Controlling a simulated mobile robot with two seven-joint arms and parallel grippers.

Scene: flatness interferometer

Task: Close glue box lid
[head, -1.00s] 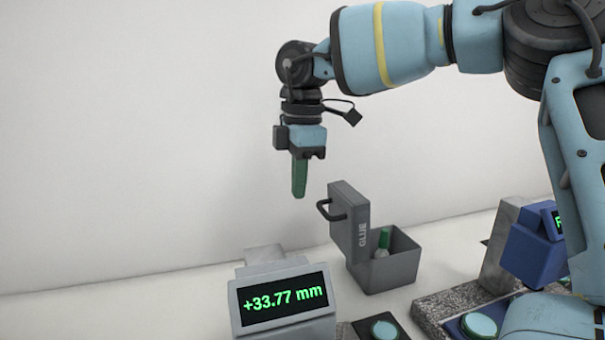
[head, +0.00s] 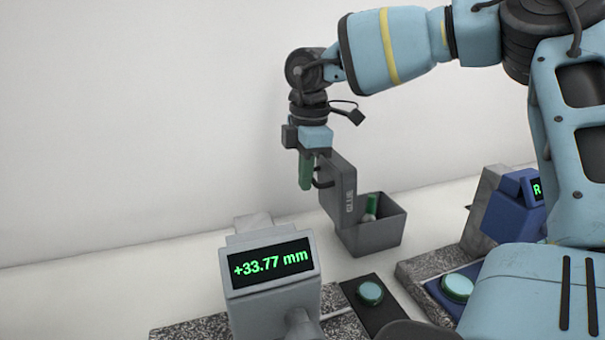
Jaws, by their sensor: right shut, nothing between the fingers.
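The grey glue box (head: 372,237) stands on the white bench right of centre. Its lid (head: 342,187) is open and stands upright at the box's left side, with the lettering facing me. A dark handle (head: 322,179) sticks out from the lid's left face. A green-capped bottle (head: 370,208) stands inside the box. My right gripper (head: 305,186) points down with its green fingers shut and empty, just left of the lid by the handle. I cannot tell whether the fingers touch the handle. My left gripper is not in view.
A grey display unit (head: 270,285) reading +33.77 mm stands in front, left of the box. A dark pad with a round teal button (head: 370,291) lies in front of the box. A blue display unit (head: 515,208) stands at the right. The bench left of the display is clear.

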